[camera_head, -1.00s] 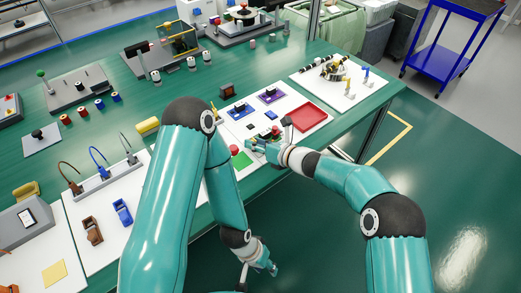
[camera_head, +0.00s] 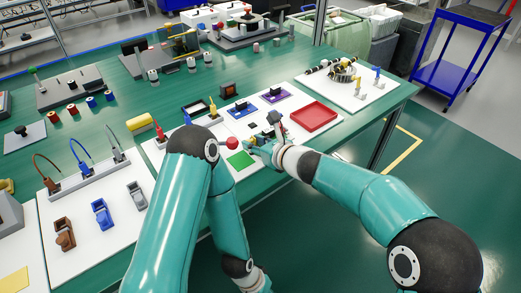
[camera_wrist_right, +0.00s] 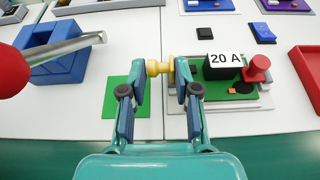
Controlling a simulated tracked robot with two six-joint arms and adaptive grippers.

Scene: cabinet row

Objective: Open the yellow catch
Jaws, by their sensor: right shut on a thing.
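The yellow catch (camera_wrist_right: 160,68) is a small yellow piece with a rounded knob, at the left end of a green-and-grey fixture (camera_wrist_right: 232,98). The fixture carries a black block labelled 20 A (camera_wrist_right: 226,66) and a red knob (camera_wrist_right: 257,66). My right gripper (camera_wrist_right: 161,76) is shut on the yellow catch, one finger on each side of it. In the head view my right gripper (camera_head: 257,147) is at the board's near edge, and its fingers hide the catch. My left arm hangs down at the bottom, with its gripper beyond the frame edge.
A red ball (camera_wrist_right: 10,70) on a metal rod stands left of my right gripper, by a blue block (camera_wrist_right: 52,50). A green square (camera_head: 241,159) lies next to the gripper. A red tray (camera_head: 311,116) is to the right.

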